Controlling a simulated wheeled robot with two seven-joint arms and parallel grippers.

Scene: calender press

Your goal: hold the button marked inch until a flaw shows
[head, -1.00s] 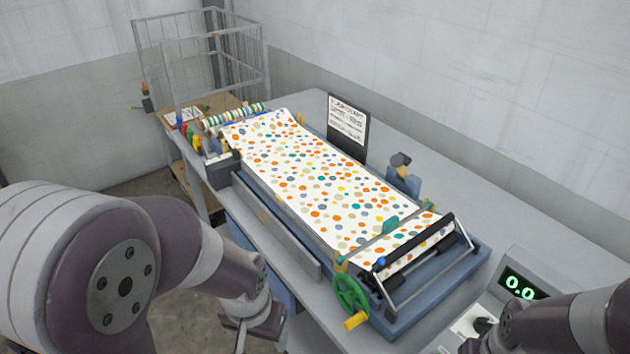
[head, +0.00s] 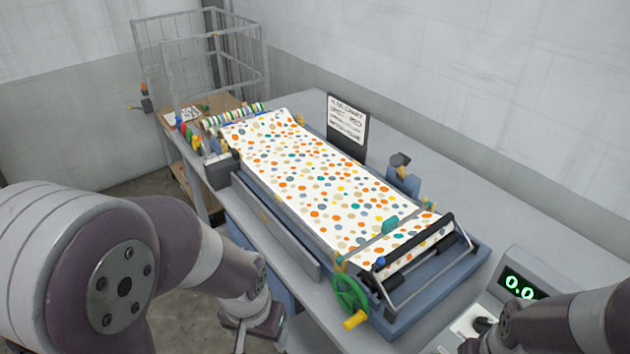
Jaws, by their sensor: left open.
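The calender press (head: 440,290) lies along the bench with a long white sheet (head: 320,190) covered in coloured dots running over it. I cannot make out any flaw on the sheet. No button marked inch can be read in this view. My left gripper (head: 258,338) hangs at the bottom edge, in front of the bench and left of the press, open with nothing seen between its fingers, partly cut off.
A grey box with a green display (head: 520,285) reading 0.0 stands at the right, partly behind my right arm. A green handwheel (head: 349,295) sticks out at the press's near corner. A sign (head: 347,122) stands behind it. A wire cage (head: 200,55) is at the back left.

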